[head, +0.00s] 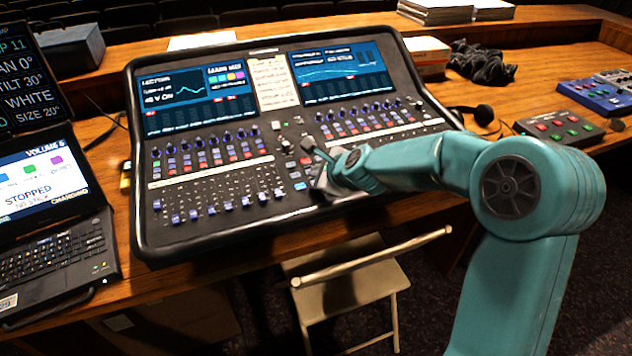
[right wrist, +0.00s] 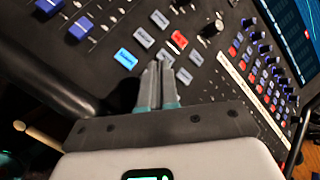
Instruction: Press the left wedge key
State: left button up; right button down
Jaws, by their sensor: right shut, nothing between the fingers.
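The mixing desk (head: 140,225) stands on the wooden table, with a small cluster of keys near its middle front. In the right wrist view the cluster has several grey keys (right wrist: 144,37), a red key (right wrist: 180,38) and a lit blue key (right wrist: 126,58). I cannot tell which one is the left wedge key. My right gripper (head: 318,180) is shut and empty, low over this cluster. In the right wrist view its fingertips (right wrist: 164,66) lie beside a grey key (right wrist: 165,57) and partly cover the panel; contact cannot be told. My left gripper is not in view.
Faders (head: 210,208) and knobs (right wrist: 212,28) surround the keys. A laptop (head: 55,250) stands to the left of the desk. A small button box (head: 560,127) and a blue device (head: 598,95) lie to the right. A folding chair (head: 350,290) stands in front.

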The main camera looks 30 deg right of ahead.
jog(key=shift+f+b, duration=0.3)
jog(key=shift+f, duration=0.1)
jog(key=shift+f+b, duration=0.35)
dwell(0.4)
dwell(0.4)
jog(key=shift+r+p, duration=0.7)
jog(key=shift+r, duration=0.05)
jog(key=r+p, duration=0.4)
jog(key=r, duration=0.1)
jog(key=shift+s+a+p, duration=0.1)
jog(key=shift+s+p, duration=0.2)
jog(key=shift+p, duration=0.05)
dwell(0.5)
